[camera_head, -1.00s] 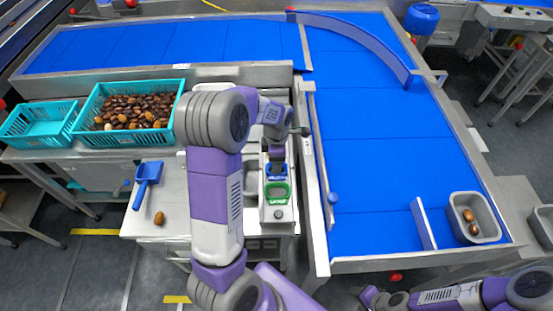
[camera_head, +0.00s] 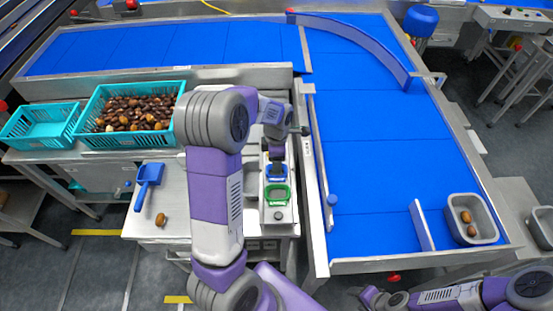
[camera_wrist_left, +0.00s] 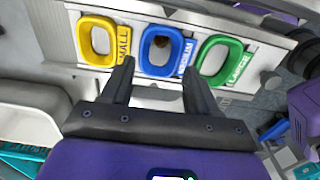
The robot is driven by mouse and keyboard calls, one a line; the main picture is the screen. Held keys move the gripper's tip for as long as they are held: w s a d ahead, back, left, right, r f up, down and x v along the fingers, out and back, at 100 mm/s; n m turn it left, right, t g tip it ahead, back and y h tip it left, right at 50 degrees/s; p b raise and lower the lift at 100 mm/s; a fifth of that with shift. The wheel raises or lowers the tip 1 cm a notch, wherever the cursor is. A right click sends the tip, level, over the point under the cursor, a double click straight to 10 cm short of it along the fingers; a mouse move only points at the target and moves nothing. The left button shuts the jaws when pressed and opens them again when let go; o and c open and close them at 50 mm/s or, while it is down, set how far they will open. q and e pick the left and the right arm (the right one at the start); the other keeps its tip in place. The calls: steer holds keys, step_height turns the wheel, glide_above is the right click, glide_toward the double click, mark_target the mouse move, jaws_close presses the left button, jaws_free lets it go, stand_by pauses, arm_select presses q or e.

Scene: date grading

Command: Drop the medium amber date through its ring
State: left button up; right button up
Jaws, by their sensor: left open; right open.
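The blue ring labelled MEDIUM (camera_wrist_left: 147,64) sits between the yellow SMALL ring (camera_wrist_left: 82,46) and the green LARGE ring (camera_wrist_left: 205,62) in the left wrist view. My left gripper (camera_wrist_left: 158,72) is open, its two fingers apart in front of the blue ring, with nothing between them. A small dark brownish shape shows inside the blue ring; I cannot tell surely whether it is the medium amber date. In the head view the blue ring (camera_head: 277,173) is partly hidden under the left gripper (camera_head: 277,158). My right gripper (camera_head: 370,298) is open and empty at the bottom.
An amber-brown date (camera_head: 160,219) lies on the table near a blue scoop (camera_head: 148,181). A teal crate (camera_head: 178,97) holds many dates; an empty teal crate (camera_head: 30,138) stands beside it. A grey tub (camera_head: 486,222) with two dates stands on the blue conveyor (camera_head: 380,180).

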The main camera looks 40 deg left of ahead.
arm_select(q)
steer(key=shift+r+p, duration=1.65)
steer(key=shift+r, duration=0.7)
